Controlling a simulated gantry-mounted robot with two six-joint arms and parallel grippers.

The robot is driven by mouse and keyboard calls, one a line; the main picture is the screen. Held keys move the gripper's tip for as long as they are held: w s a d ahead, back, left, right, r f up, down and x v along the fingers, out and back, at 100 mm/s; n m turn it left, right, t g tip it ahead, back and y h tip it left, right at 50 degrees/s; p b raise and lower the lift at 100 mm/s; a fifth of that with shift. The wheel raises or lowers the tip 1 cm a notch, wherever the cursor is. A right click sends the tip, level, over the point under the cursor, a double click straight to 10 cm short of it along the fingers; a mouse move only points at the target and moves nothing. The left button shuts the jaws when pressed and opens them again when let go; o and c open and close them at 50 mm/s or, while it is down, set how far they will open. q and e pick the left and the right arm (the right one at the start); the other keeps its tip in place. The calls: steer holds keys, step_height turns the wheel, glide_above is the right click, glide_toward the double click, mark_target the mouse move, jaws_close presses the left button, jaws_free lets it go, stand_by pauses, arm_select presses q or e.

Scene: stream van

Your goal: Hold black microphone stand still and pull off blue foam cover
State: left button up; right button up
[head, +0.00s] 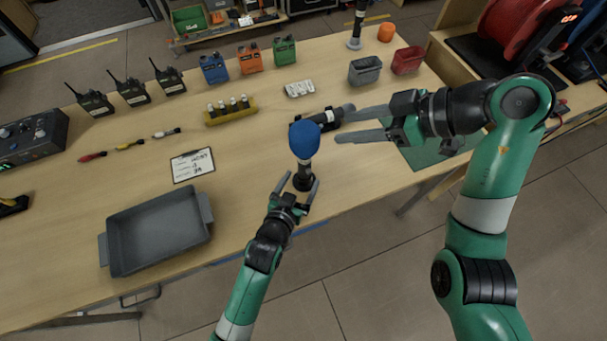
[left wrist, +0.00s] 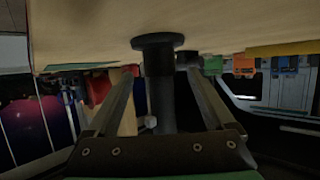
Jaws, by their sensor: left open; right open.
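The black microphone stand (head: 304,169) stands upright near the table's front edge with the blue foam cover (head: 304,139) on its top. My left gripper (head: 299,183) is open low at the stand, its fingers on either side. In the left wrist view, which is upside down, the stand's stem (left wrist: 160,90) and round base (left wrist: 158,42) show between the open fingers, with gaps on both sides. My right gripper (head: 345,124) is open and empty to the right of the blue cover, its fingers pointing left towards it, apart from it.
A grey tray (head: 160,232), a clipboard (head: 193,165) and a yellow rack (head: 230,112) are to the left. Grey (head: 365,70) and red (head: 407,60) bins stand behind. Table between tray and stand is clear.

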mark_target(302, 179)
arm_select(q)
steer(key=shift+x, duration=1.85)
